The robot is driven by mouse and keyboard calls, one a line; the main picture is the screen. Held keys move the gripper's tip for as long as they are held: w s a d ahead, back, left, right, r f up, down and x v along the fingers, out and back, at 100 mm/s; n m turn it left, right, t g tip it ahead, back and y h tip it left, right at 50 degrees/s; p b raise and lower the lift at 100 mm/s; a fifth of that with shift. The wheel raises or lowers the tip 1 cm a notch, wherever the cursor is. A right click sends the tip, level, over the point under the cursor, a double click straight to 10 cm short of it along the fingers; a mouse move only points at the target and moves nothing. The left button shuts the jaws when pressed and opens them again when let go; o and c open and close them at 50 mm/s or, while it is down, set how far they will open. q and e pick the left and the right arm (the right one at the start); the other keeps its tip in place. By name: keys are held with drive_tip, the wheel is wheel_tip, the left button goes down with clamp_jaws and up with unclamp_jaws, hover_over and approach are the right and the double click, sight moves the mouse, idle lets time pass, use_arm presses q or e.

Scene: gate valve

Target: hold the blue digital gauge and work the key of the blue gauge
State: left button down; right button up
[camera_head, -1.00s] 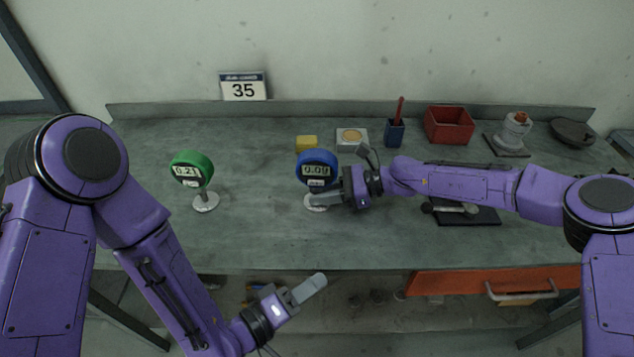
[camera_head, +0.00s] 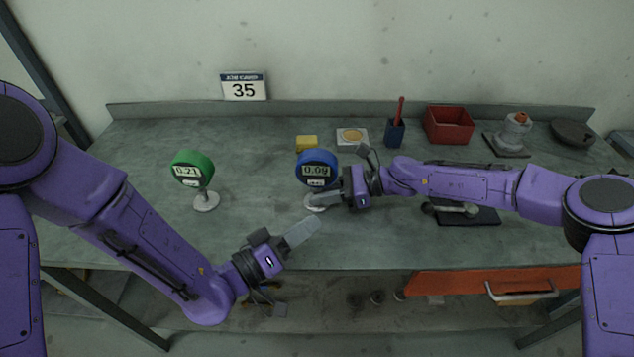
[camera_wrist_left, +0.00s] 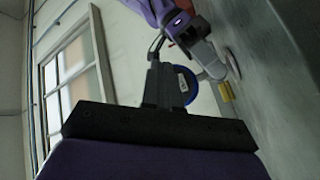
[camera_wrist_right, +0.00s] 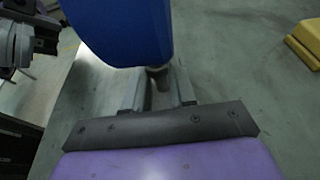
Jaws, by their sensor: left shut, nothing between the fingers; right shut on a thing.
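The blue digital gauge (camera_head: 317,166) stands upright on its round white foot near the middle of the bench. Its display reads 0.09, with a small label or key area below it. My right gripper (camera_head: 322,199) is shut on the gauge's stem, below the blue head; in the right wrist view the blue gauge (camera_wrist_right: 125,30) rises above the fingers (camera_wrist_right: 158,92). My left gripper (camera_head: 312,225) is shut and empty, in front of the gauge and lower in the head view, apart from it. In the left wrist view, part of the blue gauge (camera_wrist_left: 186,84) shows beyond my fingers.
A green gauge (camera_head: 192,168) reading 0.21 stands to the left. Behind the blue gauge are a yellow block (camera_head: 307,143) and a white plate (camera_head: 352,136). A blue cup (camera_head: 394,133) and red bin (camera_head: 450,125) stand at back right. The bench between the gauges is clear.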

use_arm(q)
approach(329, 182)
drive_tip(key=shift+w+d+r, duration=0.1)
drive_tip(key=shift+w+d, duration=0.15)
drive_tip(key=shift+d, duration=0.4)
drive_tip(key=shift+w+d, duration=0.25)
drive_tip(key=shift+d, duration=0.35)
drive_tip(key=shift+w+d+r, duration=0.1)
drive_tip(key=shift+w+d, duration=0.2)
drive_tip(key=shift+d, duration=0.35)
idle(0.4)
drive_tip(key=shift+w, duration=0.4)
drive_tip(key=shift+w, duration=0.4)
idle(0.6)
drive_tip(key=shift+s, duration=0.85)
drive_tip(key=shift+s+a+r, duration=0.1)
drive_tip(key=shift+s+a, duration=0.05)
drive_tip(key=shift+s, duration=1.1)
drive_tip(key=shift+s+a, duration=0.1)
drive_tip(key=shift+s, duration=1.15)
